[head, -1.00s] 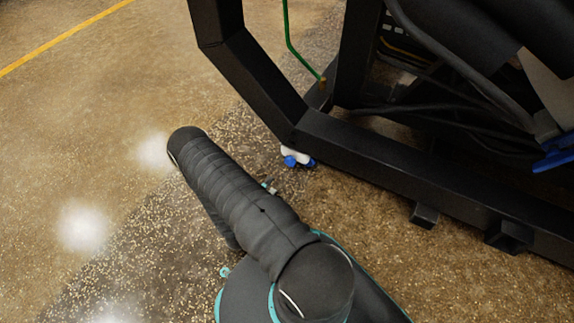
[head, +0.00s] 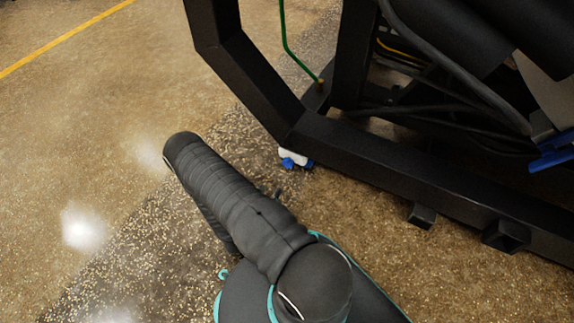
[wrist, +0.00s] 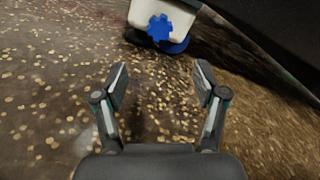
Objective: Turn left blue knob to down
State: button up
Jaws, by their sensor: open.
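A white valve block (head: 293,153) with blue knobs (head: 288,163) sits low by the corner of a black frame in the head view. In the wrist view the white block (wrist: 195,14) is at the top, with a star-shaped blue knob (wrist: 160,28) on its near face. A darker blue part (wrist: 177,46) shows just below and behind that knob. My gripper (wrist: 160,82) is open and empty, its two fingers apart, with the star-shaped knob ahead of the gap and not between them. In the head view my arm hides most of the gripper.
The black steel frame (head: 400,180) runs along the right of the valve block, and its dark side also fills the wrist view's upper right (wrist: 280,35). A green pipe (head: 288,40) stands behind. The speckled floor (head: 100,130) on the left is clear.

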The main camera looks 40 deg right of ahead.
aim_at(287, 165)
jog(key=n, duration=0.2)
jog(key=shift+n, duration=0.3)
jog(key=shift+d, duration=0.15)
jog(key=b+x, duration=0.1)
jog(key=x, duration=1.2)
jog(key=shift+w+d, duration=0.1)
jog(key=shift+d, duration=0.15)
jog(key=c, duration=1.1)
